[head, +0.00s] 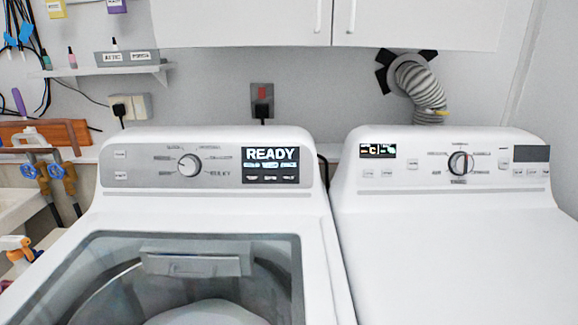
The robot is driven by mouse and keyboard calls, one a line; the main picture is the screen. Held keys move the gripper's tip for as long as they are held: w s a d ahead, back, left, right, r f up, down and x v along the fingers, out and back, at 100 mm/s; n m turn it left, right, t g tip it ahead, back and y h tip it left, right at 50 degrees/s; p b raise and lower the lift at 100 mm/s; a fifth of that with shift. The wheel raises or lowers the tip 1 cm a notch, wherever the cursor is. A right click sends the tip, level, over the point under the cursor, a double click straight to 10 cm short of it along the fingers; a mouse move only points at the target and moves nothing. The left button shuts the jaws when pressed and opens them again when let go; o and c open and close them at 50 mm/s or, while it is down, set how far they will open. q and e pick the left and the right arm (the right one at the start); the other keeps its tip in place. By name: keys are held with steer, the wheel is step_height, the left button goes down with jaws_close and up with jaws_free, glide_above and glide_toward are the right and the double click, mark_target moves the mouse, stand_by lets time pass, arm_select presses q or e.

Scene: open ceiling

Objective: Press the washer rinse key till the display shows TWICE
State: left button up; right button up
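The washer (325,262) stands at the left, with a glass-topped or open tub in front and a control panel at the back. Its display (270,165) reads READY in large letters, with smaller lines below that I cannot read surely. A round dial (189,166) sits left of the display. Two small keys show at the panel's left end, an upper key (120,154) and a lower key (120,176); their labels are too small to read. I cannot tell which key is rinse. Neither of my grippers is in view.
A second machine (460,230) with its own dial (460,163) stands close at the right. A grey hose (420,88) rises behind it. Cabinets (330,22) hang above. A shelf (105,71), pipes and valves (50,172) are at the left. The space before the panels is clear.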

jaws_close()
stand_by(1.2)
